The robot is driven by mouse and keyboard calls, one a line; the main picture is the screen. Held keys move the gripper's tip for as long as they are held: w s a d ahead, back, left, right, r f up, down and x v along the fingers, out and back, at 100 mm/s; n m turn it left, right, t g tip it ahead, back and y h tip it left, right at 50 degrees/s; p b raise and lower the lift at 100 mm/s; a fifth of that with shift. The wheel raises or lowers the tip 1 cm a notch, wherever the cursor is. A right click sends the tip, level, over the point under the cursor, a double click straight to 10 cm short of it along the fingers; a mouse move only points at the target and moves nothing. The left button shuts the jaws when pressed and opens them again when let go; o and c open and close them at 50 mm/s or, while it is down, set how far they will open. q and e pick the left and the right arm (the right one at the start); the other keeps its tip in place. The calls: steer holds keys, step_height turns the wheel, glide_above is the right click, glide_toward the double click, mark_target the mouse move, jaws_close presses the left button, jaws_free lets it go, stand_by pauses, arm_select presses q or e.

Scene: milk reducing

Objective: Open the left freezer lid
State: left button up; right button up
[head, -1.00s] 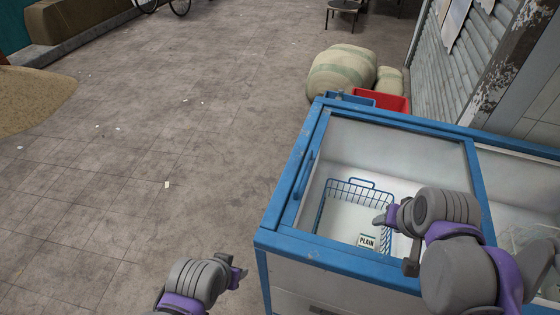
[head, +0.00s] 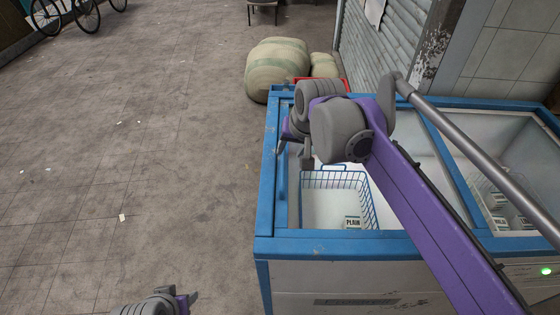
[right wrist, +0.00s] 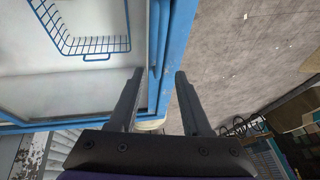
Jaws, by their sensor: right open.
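The blue-framed chest freezer (head: 335,246) stands at the right in the head view. Its left lid lies flat over the compartment, with a blue handle (head: 282,178) along its left side. My right gripper (head: 294,155) is open and empty above the left part of this lid, close to the handle's far end. In the right wrist view its two fingers (right wrist: 158,78) stand apart, with the freezer's blue edge (right wrist: 169,50) behind the gap; contact cannot be told. My left gripper (head: 188,300) is low at the bottom edge of the head view, off the freezer; its jaws are unclear.
A blue wire basket (head: 369,205) with a PLAIN carton (head: 353,222) sits inside the left compartment. More cartons (head: 500,222) stand in the right compartment. Stuffed sacks (head: 275,70) lie behind the freezer.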

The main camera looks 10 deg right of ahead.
mark_target(283, 164)
steer(key=x, duration=0.8)
steer(key=shift+w+a+f+b, duration=0.1)
steer(key=shift+w+f+b, duration=0.1)
steer(key=shift+f+b, duration=0.1)
jaws_close()
stand_by(1.0)
